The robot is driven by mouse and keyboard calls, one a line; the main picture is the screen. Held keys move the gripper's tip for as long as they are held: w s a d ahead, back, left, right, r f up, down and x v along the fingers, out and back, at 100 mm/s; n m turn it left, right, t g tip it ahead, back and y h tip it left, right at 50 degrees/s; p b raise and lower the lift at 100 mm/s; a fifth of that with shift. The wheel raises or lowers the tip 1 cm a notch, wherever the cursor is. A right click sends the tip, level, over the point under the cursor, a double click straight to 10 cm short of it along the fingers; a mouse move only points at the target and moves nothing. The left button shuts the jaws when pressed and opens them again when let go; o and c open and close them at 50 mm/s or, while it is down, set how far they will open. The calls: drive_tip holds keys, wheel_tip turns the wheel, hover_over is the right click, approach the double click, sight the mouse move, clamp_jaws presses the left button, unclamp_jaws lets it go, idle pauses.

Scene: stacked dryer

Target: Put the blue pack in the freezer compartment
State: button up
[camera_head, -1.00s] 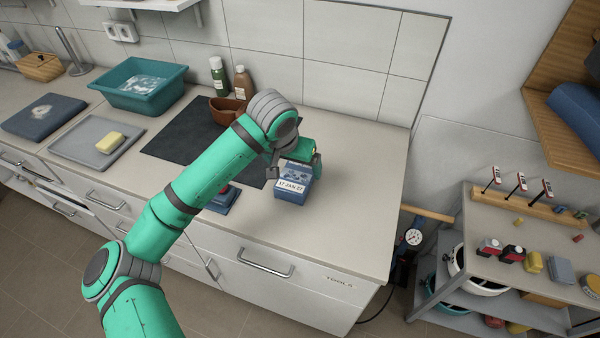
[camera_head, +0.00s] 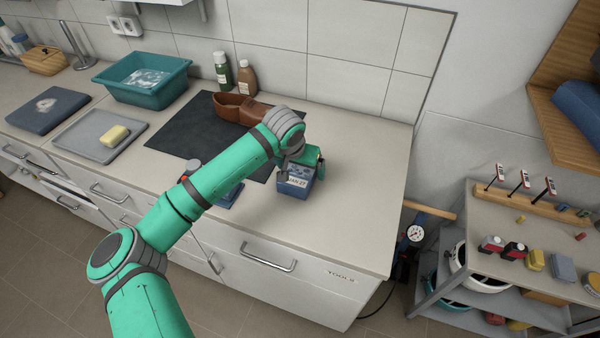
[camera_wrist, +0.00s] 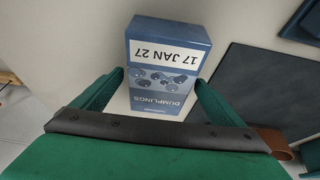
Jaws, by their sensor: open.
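The blue pack (camera_head: 294,186) stands on the pale counter, near its right end. In the wrist view the pack (camera_wrist: 166,50) shows a white label reading "17 JAN 27" and the word "DUMPLINGS". My gripper (camera_head: 307,168) is at the pack, covering part of it in the head view. In the wrist view my gripper (camera_wrist: 160,92) is open, with one green finger on each side of the pack's near part. I cannot tell whether the fingers touch it. No freezer compartment shows in these views.
A dark mat (camera_head: 190,140) with a brown shoe-like item (camera_head: 244,108) lies left of the pack. Two bottles (camera_head: 246,80) stand behind. A teal basin (camera_head: 142,78) and a grey tray (camera_head: 98,133) are further left. The counter's right end is clear.

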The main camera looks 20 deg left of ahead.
drive_tip(key=c, duration=1.5)
drive_tip(key=shift+r, duration=0.15)
drive_tip(key=shift+r, duration=0.55)
drive_tip(key=v, duration=0.3)
drive_tip(key=s+v, duration=0.1)
drive_tip(key=v, duration=0.5)
drive_tip(key=shift+s+d+f, duration=0.1)
drive_tip(key=shift+s, duration=0.3)
drive_tip(key=s+r, duration=0.1)
drive_tip(key=s, duration=0.2)
drive_tip(key=s+r, duration=0.1)
drive_tip(key=s, duration=0.2)
drive_tip(key=s+r, duration=0.1)
drive_tip(key=s, duration=0.1)
drive_tip(key=shift+s+r, duration=0.3)
drive_tip(key=shift+s, duration=0.1)
